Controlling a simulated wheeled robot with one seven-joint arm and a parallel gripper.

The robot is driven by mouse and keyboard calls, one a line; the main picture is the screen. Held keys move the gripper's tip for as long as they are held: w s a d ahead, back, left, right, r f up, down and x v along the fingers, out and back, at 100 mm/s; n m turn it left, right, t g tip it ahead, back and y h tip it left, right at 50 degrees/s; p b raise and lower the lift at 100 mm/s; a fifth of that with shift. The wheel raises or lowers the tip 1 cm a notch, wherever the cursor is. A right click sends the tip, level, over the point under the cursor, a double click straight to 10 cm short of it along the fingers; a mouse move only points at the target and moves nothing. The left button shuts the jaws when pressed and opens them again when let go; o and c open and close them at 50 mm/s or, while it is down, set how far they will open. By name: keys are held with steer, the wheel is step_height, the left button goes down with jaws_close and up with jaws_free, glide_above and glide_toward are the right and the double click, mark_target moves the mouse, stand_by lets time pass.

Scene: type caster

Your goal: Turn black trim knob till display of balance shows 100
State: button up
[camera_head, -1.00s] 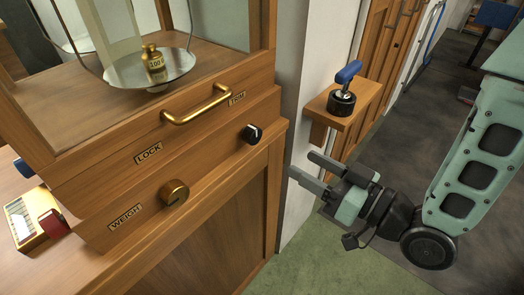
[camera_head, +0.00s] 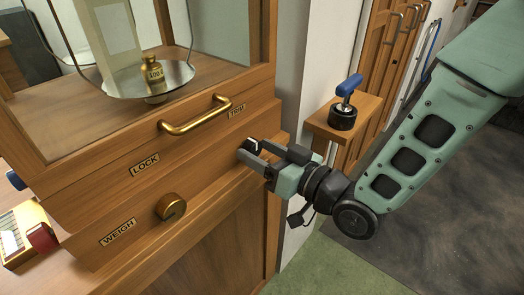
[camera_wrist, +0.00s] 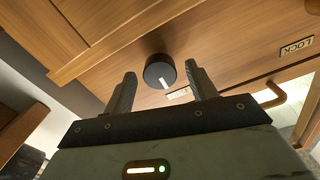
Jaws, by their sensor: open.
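The black trim knob (camera_head: 252,145) sits on the wooden balance front, below the TRIM label (camera_head: 237,112); my fingers partly hide it in the head view. In the wrist view the knob (camera_wrist: 158,69) is a round black cap with a white mark on its lower edge. My gripper (camera_head: 254,150) is open at the knob. In the wrist view its fingertips (camera_wrist: 160,76) lie on either side of the knob; I cannot tell whether they touch it. No display with a reading is in view.
A brass weight marked 100 (camera_head: 154,72) stands on the metal pan (camera_head: 120,84). A blue-handled black device (camera_head: 343,112) rests on a wooden shelf (camera_head: 356,127) behind my gripper.

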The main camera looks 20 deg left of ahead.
steer(key=c, duration=1)
steer(key=m, duration=0.5)
steer(key=shift+m, duration=0.4)
steer(key=m, duration=0.5)
steer(key=shift+m, duration=0.4)
steer(key=o, duration=1)
